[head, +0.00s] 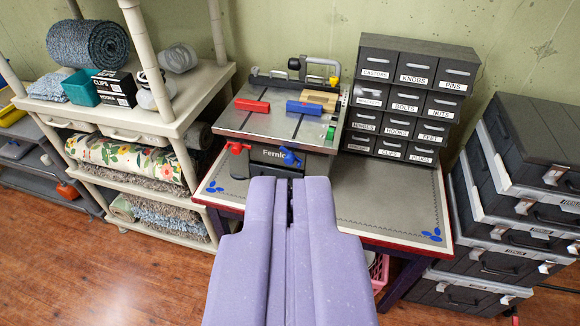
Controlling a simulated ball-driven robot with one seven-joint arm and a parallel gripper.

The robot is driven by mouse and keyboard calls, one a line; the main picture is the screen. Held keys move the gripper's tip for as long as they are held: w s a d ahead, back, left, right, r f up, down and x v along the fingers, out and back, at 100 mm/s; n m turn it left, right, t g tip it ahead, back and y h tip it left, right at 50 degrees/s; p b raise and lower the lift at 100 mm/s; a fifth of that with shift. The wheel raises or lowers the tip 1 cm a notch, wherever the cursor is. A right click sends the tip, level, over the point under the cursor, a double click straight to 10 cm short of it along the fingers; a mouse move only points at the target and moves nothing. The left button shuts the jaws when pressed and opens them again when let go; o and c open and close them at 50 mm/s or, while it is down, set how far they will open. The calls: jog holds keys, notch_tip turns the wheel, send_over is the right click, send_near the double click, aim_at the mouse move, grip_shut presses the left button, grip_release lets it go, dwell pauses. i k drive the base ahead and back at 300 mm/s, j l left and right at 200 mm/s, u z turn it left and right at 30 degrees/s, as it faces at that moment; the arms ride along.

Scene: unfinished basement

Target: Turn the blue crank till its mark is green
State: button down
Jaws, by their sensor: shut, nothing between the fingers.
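The blue crank (291,158) sits on the front of a grey benchtop machine (262,128) lettered "Fernlo", at its right side. I cannot make out a mark or its colour on the crank. A red crank (238,148) is on the same front, further left. My gripper (290,182) is shut and empty, in the lower middle, pointing at the machine. Its tips appear just below the blue crank in the picture; I cannot tell how far short of it they are. My gripper hides the lower front of the machine and part of the table.
The machine stands on a grey-topped table (385,200) beside a labelled drawer cabinet (409,100). Red (252,105) and blue (303,107) blocks lie on its top. A cream shelf (190,105) stands left; stacked dark cases (520,190) stand right. The table's right front is clear.

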aim_at(289, 158)
jog(key=i+j+z, duration=0.3)
jog(key=j, duration=0.2)
jog(key=j+z, duration=0.15)
jog(key=j, duration=0.15)
jog(key=i+j+z, duration=0.25)
jog(key=j, duration=0.35)
jog(key=i+j+z, duration=0.15)
jog(key=i+j, duration=0.15)
jog(key=i+j+z, duration=0.1)
jog(key=j, duration=0.25)
jog(key=i+j+z, duration=0.15)
jog(key=j, duration=0.2)
